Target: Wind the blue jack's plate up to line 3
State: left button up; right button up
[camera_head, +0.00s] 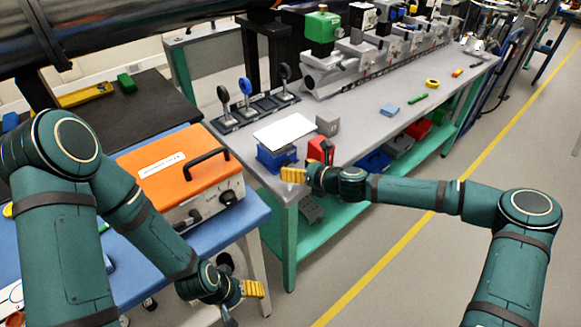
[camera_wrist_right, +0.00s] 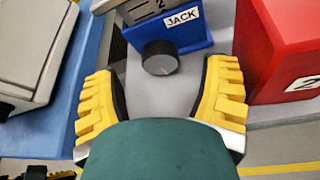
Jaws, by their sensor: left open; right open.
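The blue jack (camera_head: 273,160) stands near the front edge of the grey bench, with a flat white plate (camera_head: 284,131) on top. In the right wrist view the jack's blue front (camera_wrist_right: 185,32) carries a "JACK" label, a grey scale strip (camera_wrist_right: 148,8) showing a "2", and a dark round knob (camera_wrist_right: 159,58). Which line the plate stands at cannot be told. My right gripper (camera_head: 293,175) is open in front of the jack; its yellow fingers (camera_wrist_right: 161,70) lie either side of the knob, apart from it. My left gripper (camera_head: 250,289) is open and empty, low beside the blue table.
A red box (camera_wrist_right: 285,45) marked "2" stands close right of the jack; it also shows in the head view (camera_head: 318,150). A grey block (camera_head: 328,124) is behind. An orange case (camera_head: 180,175) sits on the blue table (camera_head: 245,215). Lens posts (camera_head: 246,92) stand behind the jack.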

jog(key=v, duration=0.8)
jog(key=shift+s+d, duration=0.15)
jog(key=shift+s, duration=0.05)
jog(key=shift+r, duration=0.1)
